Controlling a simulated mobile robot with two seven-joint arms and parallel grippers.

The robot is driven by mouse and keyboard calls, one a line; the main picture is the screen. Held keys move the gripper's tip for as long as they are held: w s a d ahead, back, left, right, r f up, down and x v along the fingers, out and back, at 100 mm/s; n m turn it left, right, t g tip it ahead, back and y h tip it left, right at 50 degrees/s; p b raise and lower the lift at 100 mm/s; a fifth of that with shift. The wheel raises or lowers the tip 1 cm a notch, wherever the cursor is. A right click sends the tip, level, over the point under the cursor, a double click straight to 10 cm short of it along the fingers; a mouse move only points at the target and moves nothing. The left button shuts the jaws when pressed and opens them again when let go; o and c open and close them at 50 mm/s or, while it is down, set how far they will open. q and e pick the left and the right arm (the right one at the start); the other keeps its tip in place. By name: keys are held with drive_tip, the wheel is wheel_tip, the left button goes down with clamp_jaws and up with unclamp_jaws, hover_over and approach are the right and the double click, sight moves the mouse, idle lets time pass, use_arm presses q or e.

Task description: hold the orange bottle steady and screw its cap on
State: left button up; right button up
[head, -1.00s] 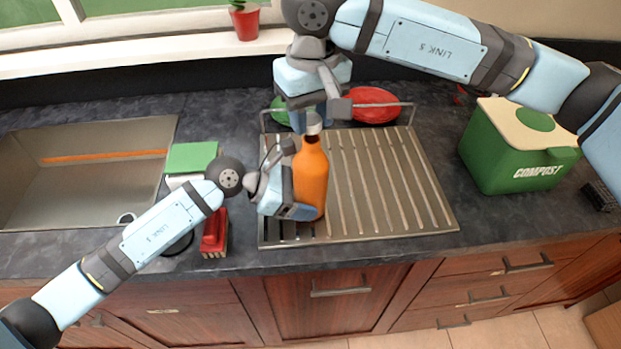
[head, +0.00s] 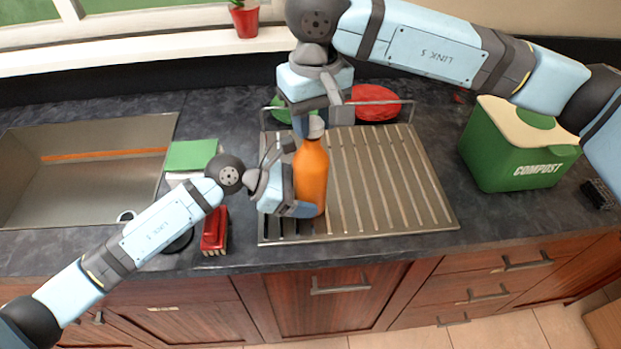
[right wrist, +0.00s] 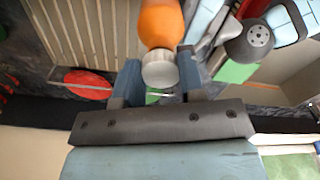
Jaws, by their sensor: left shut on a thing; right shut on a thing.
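The orange bottle (head: 312,172) stands upright on the left part of the metal draining rack (head: 400,215). My left gripper (head: 303,208) is shut on the bottle's lower body from the left. The silver-grey cap (head: 316,127) sits at the top of the bottle's neck; whether it is threaded on cannot be told. My right gripper (head: 314,118) comes down from above and is shut on the cap. In the right wrist view the cap (right wrist: 160,70) lies between the two blue fingers (right wrist: 160,78), in line with the orange bottle (right wrist: 161,22).
A red plate (head: 377,103) and a green one stand behind the rack. A sink (head: 70,185) is at left, with a green sponge (head: 190,155) and red brush (head: 214,232) beside it. A green compost bin (head: 515,150) stands at right. The rack's right part is clear.

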drive_tip(key=shift+f, duration=1.1)
idle(3.2)
use_arm(q)
drive_tip(key=shift+o, duration=1)
drive_tip(key=c, duration=0.7)
drive_tip(key=shift+c, duration=0.3)
use_arm(e)
drive_tip(key=o, duration=1)
drive_tip(key=shift+c, duration=0.2)
